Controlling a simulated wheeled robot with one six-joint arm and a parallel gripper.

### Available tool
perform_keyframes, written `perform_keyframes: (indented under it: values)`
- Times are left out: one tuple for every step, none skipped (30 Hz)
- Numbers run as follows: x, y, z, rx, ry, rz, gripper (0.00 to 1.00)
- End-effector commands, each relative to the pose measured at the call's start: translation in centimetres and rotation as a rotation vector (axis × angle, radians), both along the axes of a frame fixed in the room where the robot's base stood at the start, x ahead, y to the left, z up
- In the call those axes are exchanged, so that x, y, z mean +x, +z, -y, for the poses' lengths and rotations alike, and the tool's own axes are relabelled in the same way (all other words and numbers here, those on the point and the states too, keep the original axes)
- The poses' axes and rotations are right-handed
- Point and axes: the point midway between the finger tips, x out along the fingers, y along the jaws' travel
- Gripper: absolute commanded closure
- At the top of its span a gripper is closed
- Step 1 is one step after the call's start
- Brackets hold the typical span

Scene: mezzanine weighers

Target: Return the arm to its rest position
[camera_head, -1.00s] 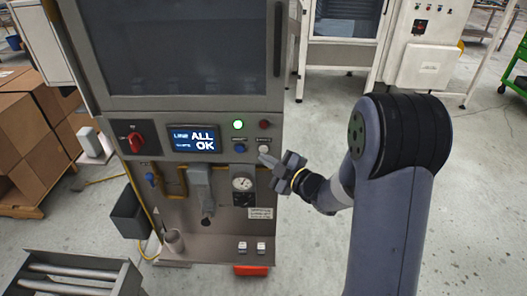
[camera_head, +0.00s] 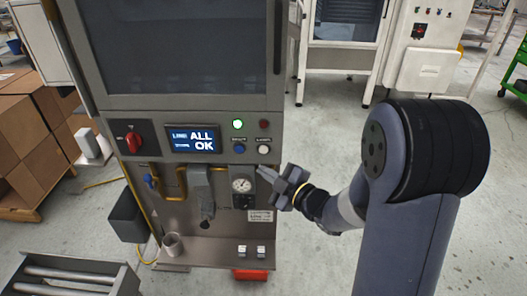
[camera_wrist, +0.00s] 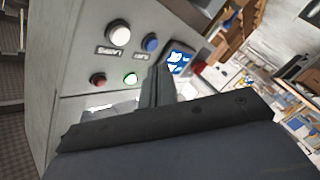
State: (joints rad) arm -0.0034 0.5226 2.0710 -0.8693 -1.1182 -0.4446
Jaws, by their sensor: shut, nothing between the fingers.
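My gripper (camera_head: 268,178) is at the right side of the machine's lower front, close to the pressure gauge (camera_head: 242,185). It is shut and empty. In the wrist view its fingers (camera_wrist: 157,88) stand together in front of the control panel (camera_wrist: 75,72). The panel has a white button (camera_head: 264,150), a blue button (camera_head: 239,148), a lit green lamp (camera_head: 238,124) and a dark red lamp (camera_head: 264,124). Whether the fingers touch the machine cannot be told.
A red rotary switch (camera_head: 133,141) is left of the screen. Cardboard boxes (camera_head: 28,150) stand at the left. A metal rack (camera_head: 70,275) is at the bottom left. A white cabinet (camera_head: 425,45) stands behind. Open floor (camera_head: 320,125) lies right of the machine.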

Motion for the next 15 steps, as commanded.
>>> perform_keyframes:
  values:
    - [0.01,-0.01,0.0,0.0,0.0,0.0,1.0]
    - [0.01,-0.01,0.0,0.0,0.0,0.0,1.0]
    - [0.01,-0.01,0.0,0.0,0.0,0.0,1.0]
    - [0.01,-0.01,0.0,0.0,0.0,0.0,1.0]
    - [0.02,-0.01,0.0,0.0,0.0,0.0,1.0]
    - [0.02,-0.01,0.0,0.0,0.0,0.0,1.0]
    - [0.02,-0.01,0.0,0.0,0.0,0.0,1.0]
    - [0.02,-0.01,0.01,0.0,0.0,0.0,1.0]
    - [0.02,-0.01,0.0,0.0,0.0,0.0,1.0]
    - [0.03,-0.01,0.0,0.0,0.0,0.0,1.0]
    - [0.05,-0.01,0.01,0.0,0.0,0.0,1.0]
    - [0.1,0.01,0.01,0.0,0.0,0.0,1.0]
    - [0.19,0.01,0.01,0.001,0.0,-0.001,1.0]
    - [0.31,0.03,0.01,0.0,0.001,-0.001,1.0]
    - [0.55,0.05,0.03,0.0,0.0,-0.002,1.0]
